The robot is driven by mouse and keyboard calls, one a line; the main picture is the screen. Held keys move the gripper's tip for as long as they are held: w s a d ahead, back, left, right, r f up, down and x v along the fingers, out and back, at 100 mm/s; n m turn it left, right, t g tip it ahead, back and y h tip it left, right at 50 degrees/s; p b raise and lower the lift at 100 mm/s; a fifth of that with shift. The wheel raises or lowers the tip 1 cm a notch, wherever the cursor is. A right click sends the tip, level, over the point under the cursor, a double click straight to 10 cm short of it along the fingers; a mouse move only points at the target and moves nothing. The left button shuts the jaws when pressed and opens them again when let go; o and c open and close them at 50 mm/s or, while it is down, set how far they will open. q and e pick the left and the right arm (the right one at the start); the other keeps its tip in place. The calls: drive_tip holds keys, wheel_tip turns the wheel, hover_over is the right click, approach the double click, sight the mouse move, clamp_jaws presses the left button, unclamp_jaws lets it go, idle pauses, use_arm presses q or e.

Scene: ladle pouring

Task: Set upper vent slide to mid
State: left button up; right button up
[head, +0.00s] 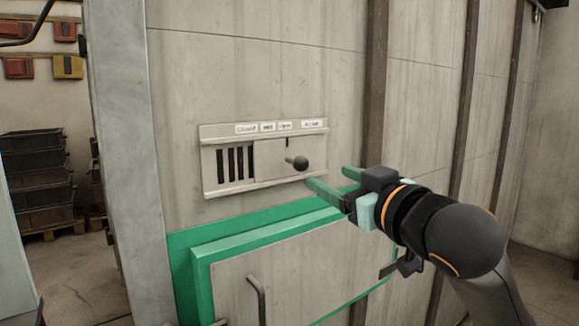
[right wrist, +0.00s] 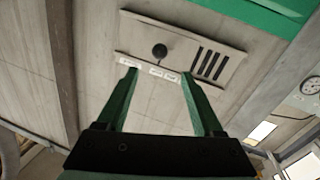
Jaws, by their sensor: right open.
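The upper vent (head: 210,186) is a pale framed panel on the wall, also seen upside down in the right wrist view (right wrist: 226,94). Its dark slots (head: 236,163) show on the left, and a plain slide plate (head: 268,167) covers the right part. A black round knob (head: 301,163) sticks out from the plate; it also shows in the right wrist view (right wrist: 160,50). Small labels (head: 268,127) run above, reading roughly closed, mid, open.
A green-framed hatch (head: 203,275) with a bar handle (head: 257,298) lies below the vent. Dark vertical posts (head: 374,85) cross the wall at right. Stacked dark crates (head: 38,170) stand at far left. A round gauge (right wrist: 311,86) shows in the right wrist view.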

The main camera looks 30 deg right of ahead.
sight(305, 164)
drive_tip(key=w+p, duration=0.2)
drive_tip(key=w, duration=0.1)
drive_tip(key=w+d+p, duration=0.1)
drive_tip(key=w+p, duration=0.1)
drive_tip(key=w, duration=0.2)
drive_tip(key=w+p, duration=0.3)
drive_tip(key=shift+w+d, duration=0.2)
drive_tip(key=shift+w, duration=0.15)
use_arm(q)
drive_tip(key=shift+n+y, duration=0.3)
drive_tip(key=shift+y, duration=0.1)
drive_tip(key=shift+s+a+r, duration=0.25)
drive_tip(key=shift+a+r, duration=0.25)
drive_tip(key=shift+r, duration=0.2)
drive_tip(key=shift+s+a+r, duration=0.2)
drive_tip(key=shift+a+r, duration=0.35)
drive_tip(key=shift+r, duration=0.1)
drive_tip(key=shift+s+a+r, duration=0.25)
drive_tip(key=shift+a+r, duration=0.25)
drive_tip(key=shift+r, duration=0.2)
use_arm(e)
drive_tip(key=shift+w, duration=0.75)
use_arm(q)
drive_tip(key=shift+d+r, duration=0.1)
drive_tip(key=shift+d, duration=0.05)
use_arm(e)
clamp_jaws()
